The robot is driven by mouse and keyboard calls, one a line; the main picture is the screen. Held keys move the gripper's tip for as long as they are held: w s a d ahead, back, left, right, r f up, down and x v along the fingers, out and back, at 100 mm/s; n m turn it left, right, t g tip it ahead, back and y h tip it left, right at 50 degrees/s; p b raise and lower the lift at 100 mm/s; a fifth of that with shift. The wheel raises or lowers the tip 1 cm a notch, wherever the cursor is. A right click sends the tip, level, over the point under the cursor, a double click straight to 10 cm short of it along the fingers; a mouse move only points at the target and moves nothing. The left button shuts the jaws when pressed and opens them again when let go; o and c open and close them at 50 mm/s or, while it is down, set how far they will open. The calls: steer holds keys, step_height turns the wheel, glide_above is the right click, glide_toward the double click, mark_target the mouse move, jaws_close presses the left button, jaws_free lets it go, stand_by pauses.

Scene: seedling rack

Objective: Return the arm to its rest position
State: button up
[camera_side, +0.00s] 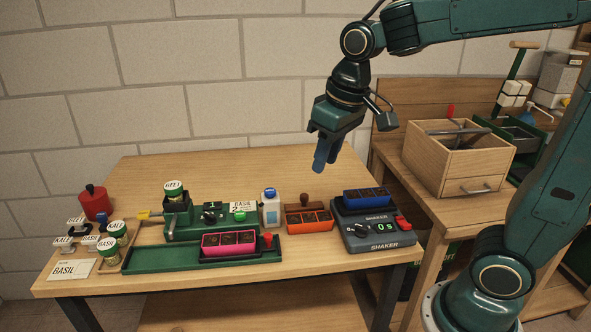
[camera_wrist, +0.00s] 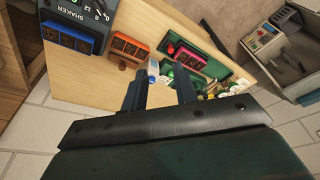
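My gripper (camera_side: 326,155) hangs in the air above the back right part of the table, clear of everything on it. In the wrist view its two fingers (camera_wrist: 162,92) stand apart with nothing held between them. In the side view the fingers overlap, so the gap hardly shows there. The table (camera_side: 145,175) lies below with the seedling trays on it. The blue tray (camera_side: 366,197) sits on the shaker (camera_side: 377,231). The orange tray (camera_side: 309,219) is left of the shaker, and the pink tray (camera_side: 229,243) is on the green base tray (camera_side: 160,260).
A green seeder with a BEET jar (camera_side: 174,189) stands behind the green tray. A white bottle (camera_side: 271,208) stands beside it. Several seed jars and a red canister (camera_side: 95,203) are at the left. A wooden crate (camera_side: 458,161) sits on the right bench. Air around my gripper is free.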

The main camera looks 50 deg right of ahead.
steer(key=s+t, duration=0.2)
steer(key=s, duration=1.1)
steer(key=shift+s+d+f+t, duration=0.2)
steer(key=shift+d+f+t, duration=0.05)
steer(key=shift+d+t, duration=0.2)
stand_by(0.3)
